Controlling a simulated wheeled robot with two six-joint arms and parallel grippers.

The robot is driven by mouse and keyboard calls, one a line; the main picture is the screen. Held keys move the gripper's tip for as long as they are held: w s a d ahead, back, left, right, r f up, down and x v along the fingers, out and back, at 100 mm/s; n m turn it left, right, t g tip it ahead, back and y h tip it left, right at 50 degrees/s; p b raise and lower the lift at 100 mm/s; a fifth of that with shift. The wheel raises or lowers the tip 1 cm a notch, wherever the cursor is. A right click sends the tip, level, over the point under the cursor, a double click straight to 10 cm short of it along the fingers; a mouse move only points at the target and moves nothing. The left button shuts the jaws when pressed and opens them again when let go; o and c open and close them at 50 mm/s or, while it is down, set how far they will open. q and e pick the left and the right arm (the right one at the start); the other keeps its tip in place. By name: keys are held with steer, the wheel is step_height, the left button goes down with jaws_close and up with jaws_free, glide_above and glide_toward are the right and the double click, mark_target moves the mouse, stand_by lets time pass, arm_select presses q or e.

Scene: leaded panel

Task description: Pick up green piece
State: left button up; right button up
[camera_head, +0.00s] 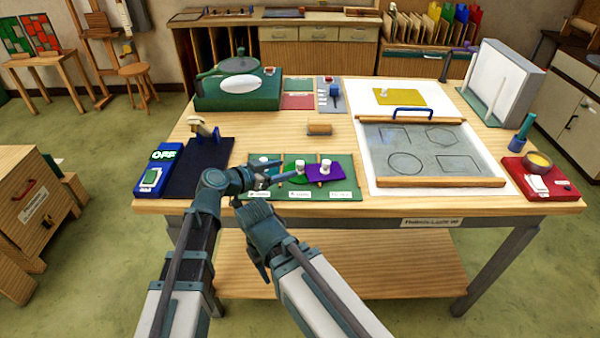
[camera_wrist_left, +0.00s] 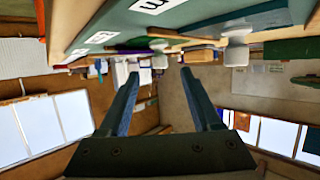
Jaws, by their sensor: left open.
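The green piece (camera_head: 291,170) lies in the middle of the green tray (camera_head: 348,190) near the table's front edge, with a white knob (camera_head: 300,164) on it. A teal piece (camera_head: 264,160) lies left of it and a purple piece (camera_head: 326,173) right of it. My left gripper (camera_head: 298,177) is low over the tray at the green piece, partly covering it, with its fingers pointing right. In the left wrist view its fingers (camera_wrist_left: 157,85) are apart with nothing between them. A white knob (camera_wrist_left: 237,48) shows beyond them. My right gripper (camera_head: 262,262) is in front of the table edge; its jaws are unclear.
A dark pad with an OFF switch box (camera_head: 158,168) stands left of the tray. A small wooden block (camera_head: 319,129) lies behind it. A framed drawing board (camera_head: 425,150) lies to the right, and a red tray (camera_head: 533,185) at the far right. Bare tabletop surrounds the block.

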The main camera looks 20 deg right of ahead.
mark_target(297, 165)
arm_select(q)
steer(key=b+x, duration=0.1)
steer(key=x, duration=0.4)
steer(key=shift+w+d+f+b, duration=0.1)
steer(key=shift+b, duration=0.3)
jaws_close()
